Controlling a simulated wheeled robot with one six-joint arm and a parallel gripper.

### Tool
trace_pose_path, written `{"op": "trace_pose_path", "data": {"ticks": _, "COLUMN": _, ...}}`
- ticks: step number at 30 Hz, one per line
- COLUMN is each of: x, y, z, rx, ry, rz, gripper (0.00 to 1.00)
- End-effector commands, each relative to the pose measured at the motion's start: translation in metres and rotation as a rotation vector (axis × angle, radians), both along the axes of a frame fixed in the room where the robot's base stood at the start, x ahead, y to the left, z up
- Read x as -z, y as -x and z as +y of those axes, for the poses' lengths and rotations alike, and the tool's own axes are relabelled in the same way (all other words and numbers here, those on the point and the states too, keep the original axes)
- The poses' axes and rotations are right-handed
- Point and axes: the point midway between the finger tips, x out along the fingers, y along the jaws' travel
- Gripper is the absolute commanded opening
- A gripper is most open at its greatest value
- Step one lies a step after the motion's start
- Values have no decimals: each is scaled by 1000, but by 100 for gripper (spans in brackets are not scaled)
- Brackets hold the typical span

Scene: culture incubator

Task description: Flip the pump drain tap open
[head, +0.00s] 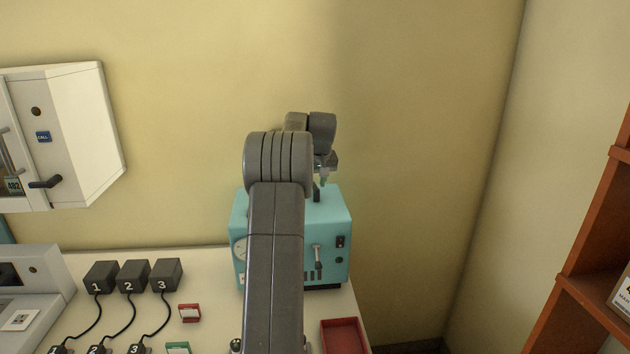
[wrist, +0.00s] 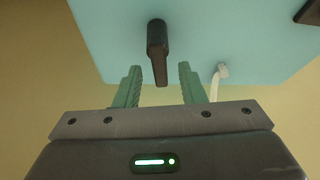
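The pump is a teal box (head: 340,215) on the bench, partly hidden behind my arm in the head view. In the wrist view its teal face (wrist: 250,35) fills the top. A black lever-like handle (wrist: 157,48), which looks like the tap, sticks out from it. The head view shows a black upright piece (head: 316,192) at the pump's top. My gripper (wrist: 160,75) is open, with its green fingers on either side of the handle's end and gaps visible. In the head view my gripper (head: 323,180) is just above the pump's top.
The pump's front has a pale lever (head: 317,257) and a black switch (head: 340,242). A thin white piece (wrist: 216,80) is beside the right finger. A red tray (head: 343,337) and black numbered blocks (head: 133,275) are on the bench. An orange shelf (head: 590,240) stands at right.

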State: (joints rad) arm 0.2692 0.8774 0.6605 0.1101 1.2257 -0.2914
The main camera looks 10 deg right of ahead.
Motion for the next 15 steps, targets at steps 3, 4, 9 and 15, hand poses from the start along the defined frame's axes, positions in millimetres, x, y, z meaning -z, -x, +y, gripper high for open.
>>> {"op": "trace_pose_path", "data": {"ticks": 3, "x": 0, "y": 0, "z": 0, "rx": 0, "ry": 0, "rz": 0, "gripper": 36}}
{"op": "trace_pose_path", "data": {"ticks": 4, "x": 0, "y": 0, "z": 0, "rx": 0, "ry": 0, "rz": 0, "gripper": 36}}
{"op": "trace_pose_path", "data": {"ticks": 9, "x": 0, "y": 0, "z": 0, "rx": 0, "ry": 0, "rz": 0, "gripper": 3}}
{"op": "trace_pose_path", "data": {"ticks": 15, "x": 0, "y": 0, "z": 0, "rx": 14, "ry": 0, "rz": 1, "gripper": 0}}
